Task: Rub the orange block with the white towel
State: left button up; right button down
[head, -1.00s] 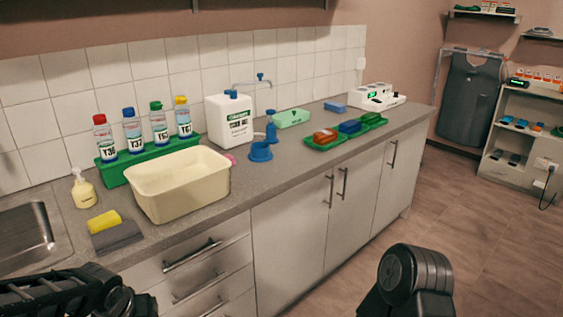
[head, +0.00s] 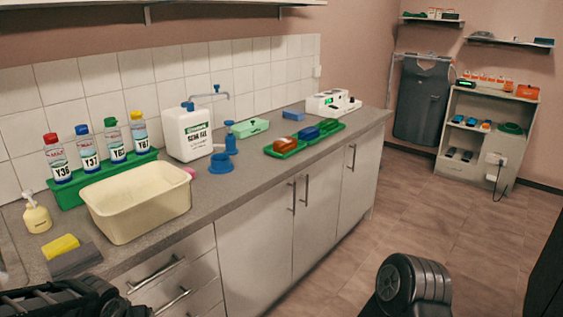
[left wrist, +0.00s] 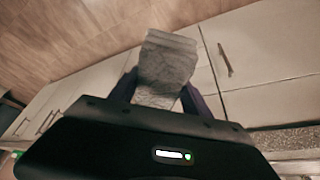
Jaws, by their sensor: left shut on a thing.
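My left gripper (left wrist: 158,88) is shut on the white towel (left wrist: 168,62), which looks pale grey and crumpled and sticks out beyond the fingers in the left wrist view. Cabinet fronts and floor show behind it. In the head view only part of my left arm shows at the bottom left, and the towel is not visible there. An orange-brown block (head: 285,144) lies in a green tray (head: 273,153) toward the far part of the counter, well away from my left arm. My right gripper is out of view.
A blue block (head: 308,133) lies beside the orange one. The floor (head: 430,210) at right is clear.

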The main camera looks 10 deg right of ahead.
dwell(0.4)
pick_arm(q)
jog(key=s+f, duration=0.3)
jog(key=f, duration=1.1)
jog(key=shift+s, duration=0.35)
jog(key=shift+d+r, duration=0.1)
jog(key=shift+d, duration=0.05)
